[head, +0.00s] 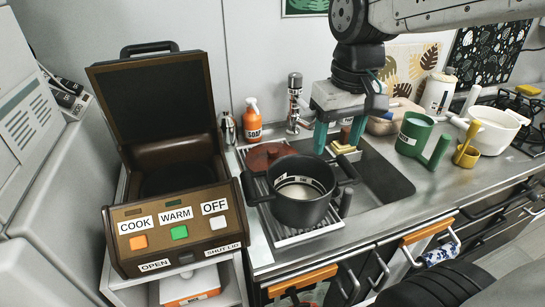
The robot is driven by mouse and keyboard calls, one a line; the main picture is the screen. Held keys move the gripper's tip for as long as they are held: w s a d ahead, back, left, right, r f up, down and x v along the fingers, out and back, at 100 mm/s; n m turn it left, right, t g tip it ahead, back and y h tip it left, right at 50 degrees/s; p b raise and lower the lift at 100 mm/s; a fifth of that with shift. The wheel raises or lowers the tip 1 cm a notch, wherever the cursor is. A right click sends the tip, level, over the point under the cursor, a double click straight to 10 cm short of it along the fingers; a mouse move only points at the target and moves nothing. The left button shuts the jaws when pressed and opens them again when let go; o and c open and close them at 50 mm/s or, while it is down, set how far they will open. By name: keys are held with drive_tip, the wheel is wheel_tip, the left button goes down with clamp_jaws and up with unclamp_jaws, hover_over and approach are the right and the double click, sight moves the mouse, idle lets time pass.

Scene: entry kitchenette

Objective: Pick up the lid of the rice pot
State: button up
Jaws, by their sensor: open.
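A dark pot (304,207) with two side handles stands on the drying rack at the sink's left, with no lid on it. It holds something pale and has a label on its inner wall. A reddish-brown round lid (265,154) lies behind the pot, on the rack, partly hidden by the pot's rim. I cannot tell for certain that it belongs to the pot. My gripper (338,137) points down with teal fingers spread apart, empty, to the right of the lid and behind the pot. It is above the sink's back edge, near a yellow sponge (345,149).
A brown cooker (178,223) with a raised lid stands at left. An orange soap bottle (253,118) and a tap (294,100) are behind the rack. The sink (385,180) has free room.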

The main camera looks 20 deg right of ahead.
drive_tip(key=w+f, duration=0.1)
drive_tip(key=w, duration=0.8)
drive_tip(key=g, duration=0.1)
hover_over(273, 149)
drive_tip(key=shift+n, duration=0.3)
wheel_tip(273, 149, down, 12)
drive_tip(key=shift+s+r, duration=0.1)
drive_tip(key=shift+r, duration=0.15)
drive_tip(key=f, duration=0.7)
drive_tip(key=shift+w, duration=0.25)
drive_tip(key=shift+f, duration=0.4)
drive_tip(key=shift+c, duration=0.2)
drive_tip(key=c, duration=1.1)
